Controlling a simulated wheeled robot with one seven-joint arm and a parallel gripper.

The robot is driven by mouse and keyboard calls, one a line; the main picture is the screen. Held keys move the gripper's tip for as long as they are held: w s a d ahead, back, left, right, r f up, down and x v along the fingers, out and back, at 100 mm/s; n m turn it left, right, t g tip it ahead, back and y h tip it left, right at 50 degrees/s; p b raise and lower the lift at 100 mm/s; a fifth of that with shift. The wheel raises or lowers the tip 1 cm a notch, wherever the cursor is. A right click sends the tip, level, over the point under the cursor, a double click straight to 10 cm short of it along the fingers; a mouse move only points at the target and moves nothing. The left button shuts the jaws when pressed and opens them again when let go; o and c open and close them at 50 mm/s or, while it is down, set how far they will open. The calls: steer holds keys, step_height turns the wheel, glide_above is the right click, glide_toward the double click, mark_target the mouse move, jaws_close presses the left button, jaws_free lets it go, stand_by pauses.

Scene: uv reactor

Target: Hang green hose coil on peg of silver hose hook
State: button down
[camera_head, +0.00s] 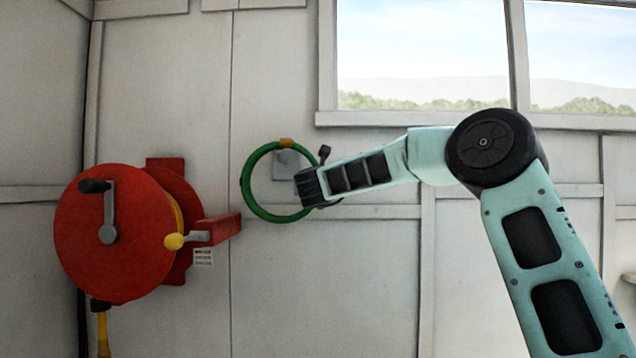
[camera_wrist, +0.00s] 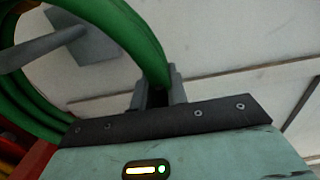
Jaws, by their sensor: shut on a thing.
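The green hose coil (camera_head: 247,190) is a ring with an orange-yellow band at its top, held upright in front of the wall. It also shows in the wrist view (camera_wrist: 122,25). My gripper (camera_wrist: 158,92) is shut on the coil's right side; in the head view my wrist hides the fingertips. The silver hose hook (camera_head: 287,165) shows as a grey wall plate through the upper part of the ring. In the wrist view its grey peg (camera_wrist: 42,48) shows within the ring's opening. I cannot tell whether the coil rests on the peg.
A red hose reel (camera_head: 115,235) with a crank and a yellow knob is mounted on the wall at the left. Its red arm (camera_head: 218,229) reaches close to the coil's lower left. A window (camera_head: 425,55) is above right. The wall below the coil is clear.

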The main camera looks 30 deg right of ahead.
steer(key=shift+w+d+r, duration=0.15)
steer(key=shift+w, duration=0.05)
steer(key=shift+w+d+f+b, duration=0.2)
steer(key=shift+w+f+b, duration=0.1)
steer(key=shift+f+b, duration=0.35)
steer(key=shift+w+d+f+b, duration=0.15)
steer(key=shift+w+f+b, duration=0.1)
steer(key=shift+f+b, duration=0.35)
steer(key=c, duration=1.3)
jaws_free()
steer(key=shift+f, duration=0.1)
steer(key=shift+f, duration=0.1)
steer(key=shift+b, duration=0.3)
steer(key=b+v, duration=0.7)
steer(key=v, duration=1)
steer(key=shift+s+b, duration=0.15)
steer(key=shift+b, duration=0.25)
